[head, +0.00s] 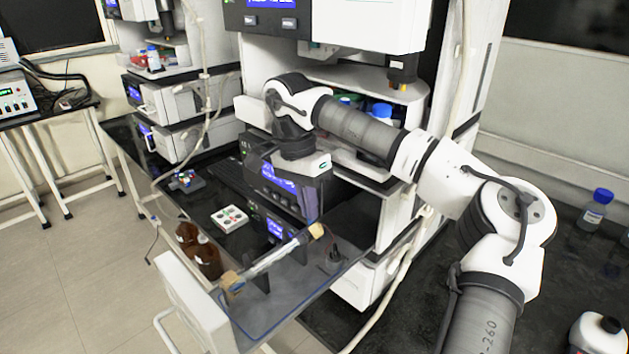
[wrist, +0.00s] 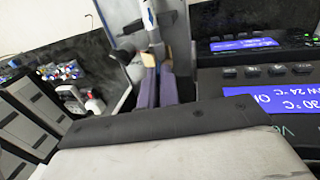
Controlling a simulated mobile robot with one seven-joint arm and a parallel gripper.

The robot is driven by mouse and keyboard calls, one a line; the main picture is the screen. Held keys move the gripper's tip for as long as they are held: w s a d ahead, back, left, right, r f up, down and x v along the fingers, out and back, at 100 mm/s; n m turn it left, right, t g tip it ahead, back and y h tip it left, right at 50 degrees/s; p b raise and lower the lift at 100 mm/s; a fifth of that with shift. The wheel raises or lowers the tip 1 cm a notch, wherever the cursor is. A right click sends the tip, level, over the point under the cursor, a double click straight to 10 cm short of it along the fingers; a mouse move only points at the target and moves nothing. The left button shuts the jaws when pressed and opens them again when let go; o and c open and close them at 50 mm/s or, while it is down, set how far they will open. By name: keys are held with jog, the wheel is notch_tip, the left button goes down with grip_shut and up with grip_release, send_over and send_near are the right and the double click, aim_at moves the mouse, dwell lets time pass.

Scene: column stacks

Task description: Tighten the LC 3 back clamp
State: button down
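A clear column (head: 272,262) with tan end fittings lies at a slant over the open drawer (head: 283,305) of the instrument stack. Its front fitting (head: 233,282) is near the drawer front and its back fitting (head: 317,230) is deeper in. My gripper (head: 309,217) points down at the back end of the column, very close to the back fitting. In the wrist view my two purple fingers (wrist: 156,72) stand close together beside a white and blue tube-like piece (wrist: 151,22). The back clamp is not clearly visible, and I cannot tell whether the fingers hold it.
Brown bottles (head: 207,258) stand on the left. A white block with coloured dots (head: 229,217) lies nearby. A blue-capped bottle (head: 592,214) stands on the right bench.

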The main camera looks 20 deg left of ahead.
jog(key=a+h+p, duration=0.1)
jog(key=p, duration=0.1)
jog(key=g+h+p, duration=0.1)
jog(key=h+p, duration=0.1)
jog(key=shift+w+a+f+h, duration=0.1)
jog(key=shift+w+a+h, duration=0.2)
jog(key=shift+w+a, duration=0.1)
jog(key=shift+w+a+f+g+h+p, duration=0.1)
jog(key=shift+a+f+g+h+p, duration=0.2)
jog(key=shift+h, duration=0.25)
jog(key=shift+a+f+g+h+p, duration=0.15)
jog(key=shift+f+g+h+p, duration=0.15)
jog(key=shift+h, duration=0.25)
jog(key=shift+f, duration=0.15)
jog(key=c, duration=1.6)
grip_release()
jog(key=shift+d, duration=0.1)
